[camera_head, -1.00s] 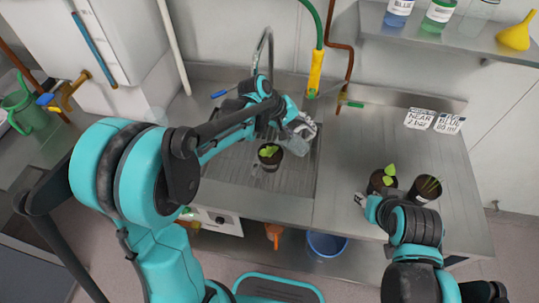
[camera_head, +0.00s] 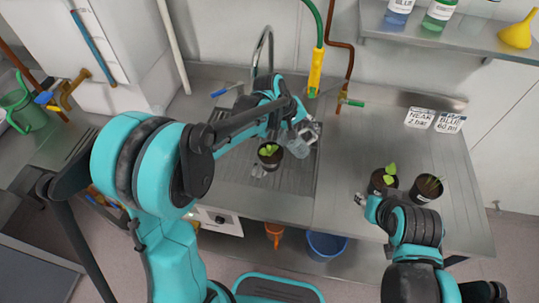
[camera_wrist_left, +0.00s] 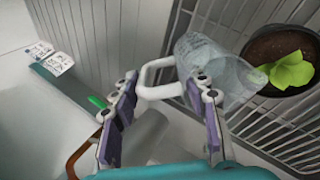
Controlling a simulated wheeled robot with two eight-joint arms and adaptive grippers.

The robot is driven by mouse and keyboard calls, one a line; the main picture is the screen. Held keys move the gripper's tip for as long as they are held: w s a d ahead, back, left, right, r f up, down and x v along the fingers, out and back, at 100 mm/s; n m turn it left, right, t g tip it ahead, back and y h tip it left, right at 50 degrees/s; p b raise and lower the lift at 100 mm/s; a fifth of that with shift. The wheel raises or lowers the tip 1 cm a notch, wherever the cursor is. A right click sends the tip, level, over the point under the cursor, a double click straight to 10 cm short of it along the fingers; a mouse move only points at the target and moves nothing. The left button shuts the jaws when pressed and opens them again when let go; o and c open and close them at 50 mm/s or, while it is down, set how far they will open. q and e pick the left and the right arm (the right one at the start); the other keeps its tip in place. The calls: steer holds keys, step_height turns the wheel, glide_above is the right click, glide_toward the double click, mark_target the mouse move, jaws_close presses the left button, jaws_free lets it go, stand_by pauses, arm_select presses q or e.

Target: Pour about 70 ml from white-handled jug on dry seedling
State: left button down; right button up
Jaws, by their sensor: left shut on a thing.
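A clear jug (camera_head: 298,146) with a white handle (camera_wrist_left: 155,79) is held up beside a potted seedling (camera_head: 269,152) on the sink's ribbed drainer. My left gripper (camera_wrist_left: 165,95) is shut on the white handle. In the left wrist view, the clear jug body (camera_wrist_left: 220,72) leans toward the pot (camera_wrist_left: 270,75), with its far end next to the rim. The soil there is brown and the leaves are bright green. I cannot make out the water level or any stream. My right gripper (camera_head: 361,199) is low by the right-hand pots; its finger gap is unclear.
Two more pots stand on the right counter, one with a leafy seedling (camera_head: 382,181), one with thin dark shoots (camera_head: 425,189). A tap (camera_head: 264,45) and a yellow-ended green hose (camera_head: 315,72) are behind the drainer. The counter between drainer and right pots is clear.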

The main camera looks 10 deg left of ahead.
arm_select(q)
steer(key=f, duration=0.1)
steer(key=d, duration=0.1)
steer(key=f+y+b, duration=0.1)
steer(key=shift+w+d+f+g, duration=0.15)
steer(key=shift+w+f+g, duration=0.15)
steer(key=shift+w, duration=0.05)
steer(key=shift+w+d+r+y+p, duration=0.1)
steer(key=shift+d+r+y+p, duration=0.1)
steer(key=shift+y+p, duration=0.2)
steer(key=shift+g+y, duration=0.5)
steer(key=shift+y, duration=0.1)
steer(key=r+p, duration=0.3)
steer(key=d+r+p, duration=0.1)
steer(key=r, duration=0.1)
steer(key=shift+w, duration=0.25)
steer(key=shift+w+d+r+p, duration=0.15)
steer(key=shift+r+p, duration=0.1)
steer(key=shift+p, duration=0.2)
steer(key=shift+w+d+f+g+y, duration=0.25)
steer(key=shift+d+f+g+y, duration=0.2)
steer(key=shift+y, duration=0.35)
steer(key=shift+g, duration=0.25)
steer(key=shift+r, duration=0.1)
steer(key=shift+a, duration=0.1)
